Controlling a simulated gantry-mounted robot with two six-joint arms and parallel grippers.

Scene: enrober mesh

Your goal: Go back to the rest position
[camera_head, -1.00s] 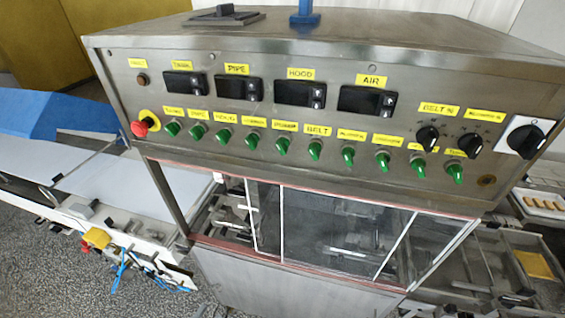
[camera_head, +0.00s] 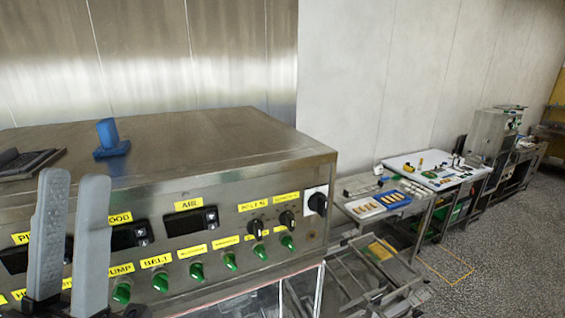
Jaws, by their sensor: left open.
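My left gripper (camera_head: 70,240) is at the lower left of the head view, with two grey fingers pointing up and a gap between them. It is open and nothing shows between the fingers. It is in front of the steel control cabinet (camera_head: 225,145) and hides part of its panel, including some labels and a display. I cannot tell whether it touches the panel. My right gripper is not in view.
The cabinet front carries green switches (camera_head: 197,272), black knobs (camera_head: 287,219) and displays (camera_head: 190,221). A blue block (camera_head: 109,138) stands on its top. At the right are a table with trays (camera_head: 380,203), a white worktable (camera_head: 435,170) and open speckled floor (camera_head: 500,255).

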